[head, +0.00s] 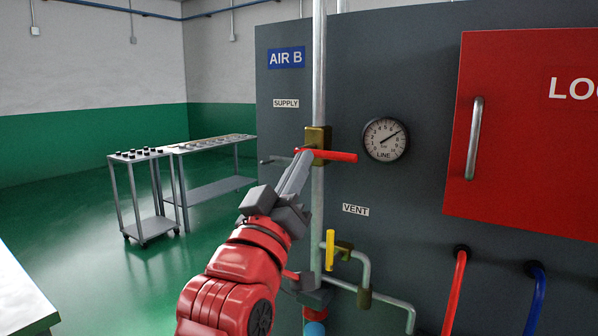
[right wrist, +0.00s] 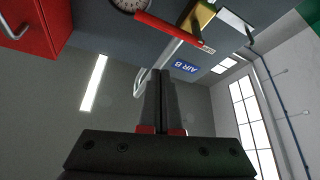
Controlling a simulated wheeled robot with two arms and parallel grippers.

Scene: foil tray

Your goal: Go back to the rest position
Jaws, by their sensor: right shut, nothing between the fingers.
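My right gripper (head: 297,172) is in front of the dark grey AIR B panel in the head view. Its fingers are together and empty, pointing up, with the tips near the red supply valve handle (head: 335,156). Whether they touch the handle cannot be told. The handle lies level across the brass valve (head: 318,138) on the vertical pipe. In the right wrist view, the shut fingers (right wrist: 160,72) point up and the red handle (right wrist: 168,27) is beyond them. My left gripper is not in view.
A round LINE gauge (head: 385,139) is right of the valve. Below is a vent valve with an upright yellow handle (head: 330,250). A red cabinet door (head: 520,130) is at right, above a red and a blue hose. A trolley (head: 128,200) and a table (head: 215,144) stand at left; the floor between is clear.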

